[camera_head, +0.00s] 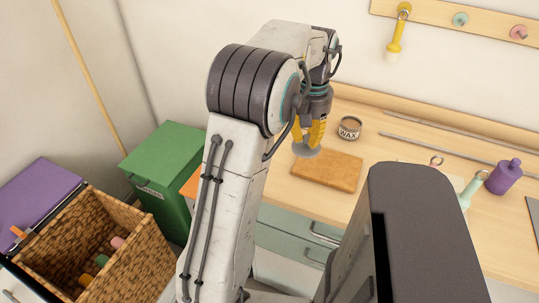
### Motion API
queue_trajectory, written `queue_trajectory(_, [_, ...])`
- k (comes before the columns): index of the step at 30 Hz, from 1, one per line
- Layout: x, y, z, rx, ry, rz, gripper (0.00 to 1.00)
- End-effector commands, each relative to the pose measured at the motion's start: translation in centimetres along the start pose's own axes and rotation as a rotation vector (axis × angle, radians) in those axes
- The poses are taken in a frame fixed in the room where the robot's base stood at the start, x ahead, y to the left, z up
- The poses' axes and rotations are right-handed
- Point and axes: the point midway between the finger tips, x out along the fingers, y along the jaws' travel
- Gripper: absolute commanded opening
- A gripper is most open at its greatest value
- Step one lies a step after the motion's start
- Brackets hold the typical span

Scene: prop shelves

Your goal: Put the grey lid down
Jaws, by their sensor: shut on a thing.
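My gripper (308,142) points down over the wooden counter, its yellow fingers shut on a small round grey lid (306,152). The lid looks about level and overlaps the back left corner of a tan board (327,172) in the picture. I cannot tell whether the lid touches anything below it. A round tin marked WAX (349,127) stands on the counter to the right of my gripper, behind the board. My arm hides part of the counter to the left.
The board's top is bare. A purple bottle (503,177), a pale green handled thing (470,190) and long metal rods (440,148) lie or stand to the right. A green bin (165,165) and a wicker basket (135,255) are at the left.

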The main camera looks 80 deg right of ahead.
Motion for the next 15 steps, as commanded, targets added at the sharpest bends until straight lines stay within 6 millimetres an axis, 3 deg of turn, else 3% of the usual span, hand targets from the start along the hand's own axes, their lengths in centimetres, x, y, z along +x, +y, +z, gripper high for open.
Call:
queue_trajectory(6, [2.4, -3.9, -2.1, -0.007, -0.006, -0.004, 0.00])
queue_trajectory(15, [4.8, -7.3, -4.2, -0.004, -0.003, -0.004, 0.00])
